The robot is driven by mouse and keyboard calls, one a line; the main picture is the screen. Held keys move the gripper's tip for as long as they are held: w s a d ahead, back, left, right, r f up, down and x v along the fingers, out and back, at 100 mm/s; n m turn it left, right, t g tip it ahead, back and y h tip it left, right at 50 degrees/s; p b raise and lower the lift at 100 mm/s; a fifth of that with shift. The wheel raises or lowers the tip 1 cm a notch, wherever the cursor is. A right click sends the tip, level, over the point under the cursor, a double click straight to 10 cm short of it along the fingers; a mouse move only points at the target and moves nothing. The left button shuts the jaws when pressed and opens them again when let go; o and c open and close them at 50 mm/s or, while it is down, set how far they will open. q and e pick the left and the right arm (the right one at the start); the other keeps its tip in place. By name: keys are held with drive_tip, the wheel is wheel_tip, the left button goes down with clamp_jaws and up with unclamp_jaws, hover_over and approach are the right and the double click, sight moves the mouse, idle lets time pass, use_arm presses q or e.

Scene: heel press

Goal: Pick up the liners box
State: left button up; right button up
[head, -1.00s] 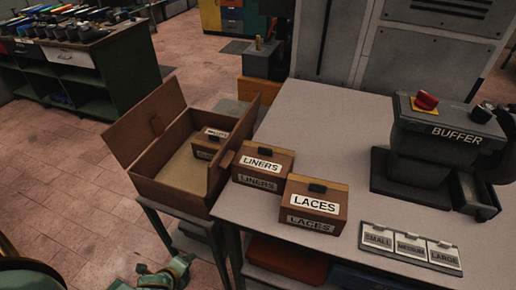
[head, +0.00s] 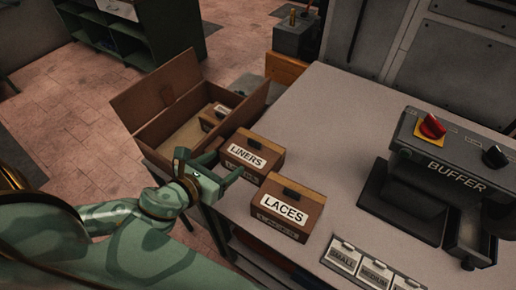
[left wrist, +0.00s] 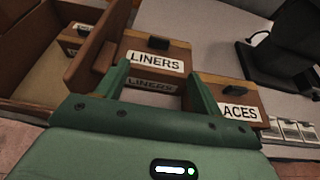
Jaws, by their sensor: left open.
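The liners box (head: 256,153) is a small brown box with a white LINERS label and a dark knob on its lid. It stands on the grey table, left of the laces box (head: 287,207). My left gripper (head: 222,173) is open and empty, just in front of the liners box at the table's left edge. In the left wrist view the liners box (left wrist: 152,60) lies ahead between and beyond the two green fingers (left wrist: 158,85). The right finger partly overlaps the laces box (left wrist: 229,103). My right gripper is not in view.
An open wooden crate (head: 150,106) stands left of the table with another small box (head: 212,116) inside; its wall is close to the liners box. A buffer machine (head: 440,165) and size cards (head: 372,268) are at the right. The table's middle (head: 330,120) is clear.

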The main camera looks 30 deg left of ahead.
use_arm(q)
approach(253, 142)
drive_tip(key=x, duration=0.4)
drive_tip(key=shift+d+f+b, duration=0.1)
drive_tip(key=shift+f+b, duration=0.2)
drive_tip(key=shift+b, duration=0.05)
drive_tip(key=shift+w+d+f, duration=0.1)
drive_tip(key=shift+w+f, duration=0.1)
drive_tip(key=shift+w, duration=0.45)
drive_tip(key=x, duration=0.4)
drive_tip(key=shift+w, duration=0.45)
drive_tip(key=shift+s, duration=0.15)
drive_tip(key=shift+c, duration=0.4)
use_arm(e)
drive_tip(key=shift+s+d+f, duration=0.35)
drive_tip(key=shift+s+f, duration=0.2)
drive_tip(key=shift+f, duration=0.05)
use_arm(q)
clamp_jaws()
